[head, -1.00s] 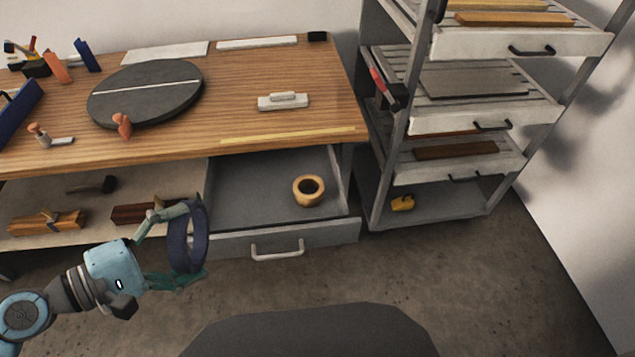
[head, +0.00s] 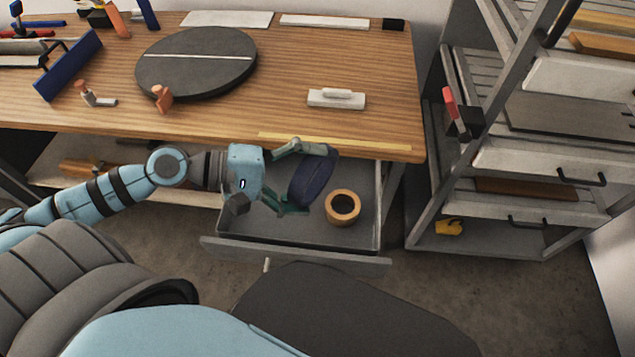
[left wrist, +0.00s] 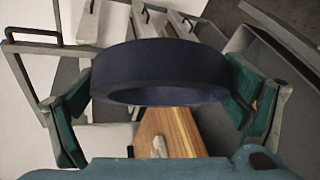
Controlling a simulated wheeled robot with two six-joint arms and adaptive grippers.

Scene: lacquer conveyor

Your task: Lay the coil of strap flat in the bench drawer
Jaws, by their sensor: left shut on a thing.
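The coil of strap (head: 312,178) is a dark blue ring. My left gripper (head: 296,180) is shut on it, with one finger on either side, and holds it tilted up on edge over the open bench drawer. In the left wrist view the coil (left wrist: 160,72) spans between the two green fingertips (left wrist: 165,95). The bench drawer (head: 300,238) is grey and pulled out under the bench top. How far the coil is above the drawer floor is hard to tell. My right gripper does not show.
A tan roll (head: 342,207) lies in the drawer just right of the coil. The bench top (head: 290,85) overhangs the drawer's back, with a yellow strip (head: 335,140) along its edge. A grey rack (head: 430,190) stands to the right. The drawer's front left floor looks clear.

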